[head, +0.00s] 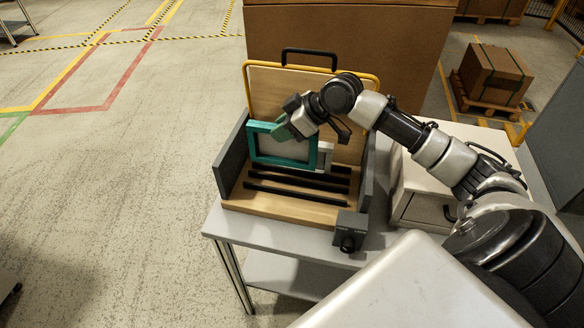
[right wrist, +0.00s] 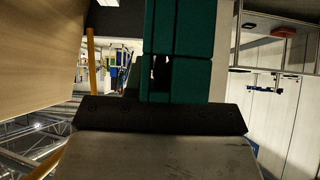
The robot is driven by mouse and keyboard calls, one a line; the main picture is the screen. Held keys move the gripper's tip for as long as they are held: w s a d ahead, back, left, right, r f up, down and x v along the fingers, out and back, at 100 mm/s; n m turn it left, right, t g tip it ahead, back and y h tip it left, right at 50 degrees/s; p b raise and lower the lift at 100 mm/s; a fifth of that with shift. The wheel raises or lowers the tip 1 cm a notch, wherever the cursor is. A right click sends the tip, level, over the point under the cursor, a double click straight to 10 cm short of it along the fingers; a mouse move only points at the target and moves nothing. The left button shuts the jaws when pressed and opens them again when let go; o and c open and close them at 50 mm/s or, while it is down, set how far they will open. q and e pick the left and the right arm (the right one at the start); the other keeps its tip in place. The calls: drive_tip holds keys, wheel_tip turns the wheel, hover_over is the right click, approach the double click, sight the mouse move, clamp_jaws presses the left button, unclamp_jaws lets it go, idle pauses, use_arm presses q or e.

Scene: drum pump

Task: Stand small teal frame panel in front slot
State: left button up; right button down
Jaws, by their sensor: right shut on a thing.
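The small teal frame panel (head: 265,145), with a pale inner face, is upright over the back part of a wooden slotted rack (head: 275,205). My right gripper (head: 291,121) is shut on its top edge; the teal also fills the middle of the right wrist view (right wrist: 178,60). The rack has several dark slot bars (head: 295,193) across its base. The front bars lie clear in front of the panel. I cannot tell whether the panel's lower edge touches the rack. My left gripper is out of view.
A larger yellow-edged panel (head: 376,90) stands behind the teal one. Grey side walls (head: 232,158) flank the rack, and a dark block (head: 350,231) sits at its front right corner. A pale drawer cabinet (head: 425,208) stands right on the same grey table (head: 222,222).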

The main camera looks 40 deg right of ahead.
sight(317, 145)
drive_tip(key=f, duration=0.3)
drive_tip(key=s+f, duration=0.1)
drive_tip(key=f, duration=0.1)
drive_tip(key=shift+a+p, duration=0.3)
drive_tip(key=shift+a, duration=0.05)
drive_tip(key=shift+w+f, duration=0.1)
drive_tip(key=shift+f, duration=0.15)
wheel_tip(317, 145, down, 4)
drive_tip(key=shift+d+r, duration=0.1)
drive_tip(key=c, duration=0.9)
unclamp_jaws()
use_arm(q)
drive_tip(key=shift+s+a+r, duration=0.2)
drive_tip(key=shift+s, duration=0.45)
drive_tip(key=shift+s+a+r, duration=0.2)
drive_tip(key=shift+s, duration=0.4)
use_arm(e)
drive_tip(key=v, duration=1)
drive_tip(key=shift+s+d+b, duration=0.15)
drive_tip(key=shift+s+b, duration=0.05)
drive_tip(key=shift+b, duration=0.15)
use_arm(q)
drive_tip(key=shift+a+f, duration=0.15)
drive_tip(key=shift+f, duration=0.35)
use_arm(e)
drive_tip(key=shift+v, duration=0.8)
